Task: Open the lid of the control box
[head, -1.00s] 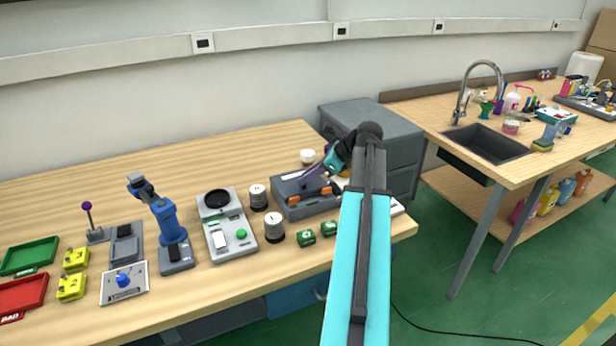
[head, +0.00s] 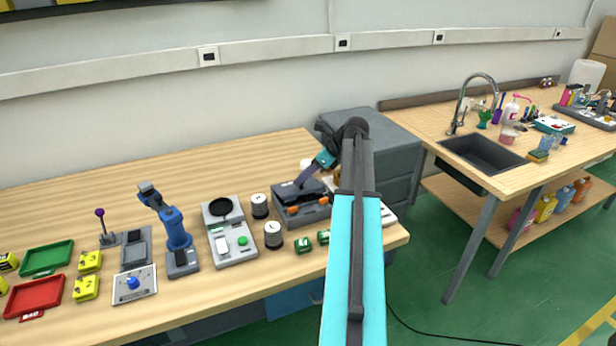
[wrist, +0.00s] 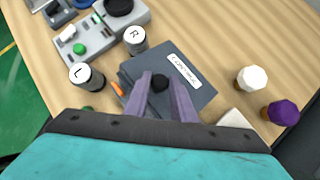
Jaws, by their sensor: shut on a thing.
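The control box (head: 289,216) is a dark grey box with orange latches on its front, standing near the right end of the wooden workbench. Its lid (wrist: 200,90) carries a white label and a black knob (wrist: 159,84). My gripper (wrist: 160,77) has its two purple fingers shut on the knob, one on each side. In the head view my gripper (head: 302,182) reaches the lid from behind the arm. The lid looks tilted with its front edge a little raised, though the amount is hard to tell. My arm hides part of the box's right side.
Two jars marked L (wrist: 86,77) and R (wrist: 134,39) stand left of the box. A white-capped bottle (wrist: 252,78) and a purple-capped bottle (wrist: 283,112) are close by. Green blocks (head: 303,245) sit in front. A grey cabinet (head: 375,130) stands behind right.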

